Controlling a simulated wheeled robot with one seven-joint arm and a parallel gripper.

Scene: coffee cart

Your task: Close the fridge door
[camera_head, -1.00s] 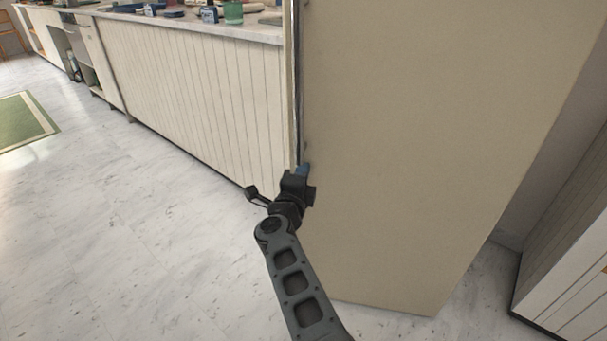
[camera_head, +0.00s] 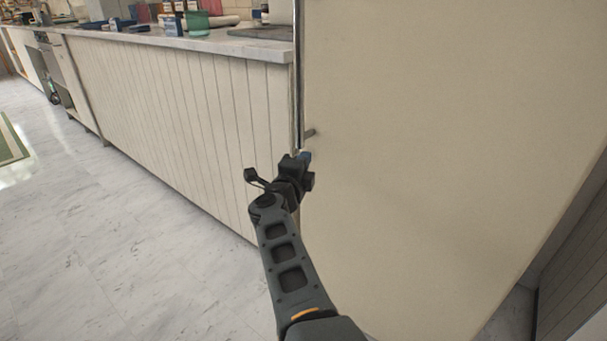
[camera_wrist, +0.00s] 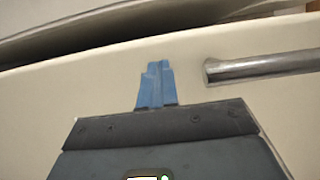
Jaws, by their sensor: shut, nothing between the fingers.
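The fridge door (camera_head: 430,150) is a large cream panel filling the right of the head view. A short metal handle (camera_head: 309,133) sticks out near its left edge, where a thin dark and shiny strip runs upright. My gripper (camera_head: 304,156) is at that edge, just below the handle. In the wrist view, its blue fingertips (camera_wrist: 157,85) are together and empty, in front of the cream door face (camera_wrist: 100,80). The handle bar (camera_wrist: 262,66) lies to their right. A dark gap shows beyond the door's edge at the top. I cannot tell whether the fingertips touch the door.
A panelled counter (camera_head: 180,120) runs along the left, with cups and small items on its top, including a green cup (camera_head: 197,23). The marble floor (camera_head: 120,240) at left is clear. A green rug (camera_head: 10,142) lies at the far left. A dark panelled unit (camera_head: 575,265) stands at lower right.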

